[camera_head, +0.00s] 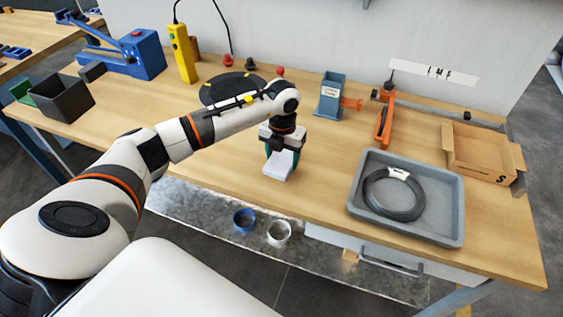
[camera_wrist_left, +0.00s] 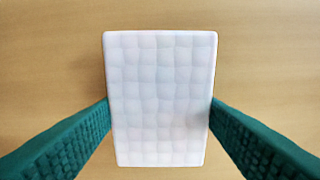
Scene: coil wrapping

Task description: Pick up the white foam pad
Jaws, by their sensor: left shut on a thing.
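The white foam pad (camera_head: 279,165) is at the middle of the wooden table near its front edge, below my left gripper (camera_head: 281,156). In the left wrist view the pad (camera_wrist_left: 160,85) fills the middle, with a quilted surface. The green fingers of my left gripper (camera_wrist_left: 160,118) press against its left and right sides. The gripper is shut on the pad. I cannot tell whether the pad touches the table or is slightly above it. My right gripper is not in view.
A grey tray (camera_head: 452,218) with a black coil (camera_head: 394,196) stands to the right, with an open cardboard box (camera_head: 480,150) behind it. A blue-grey dispenser (camera_head: 330,94) and an orange tool (camera_head: 384,122) stand further back. A round black disc (camera_head: 222,88) lies behind my left arm.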

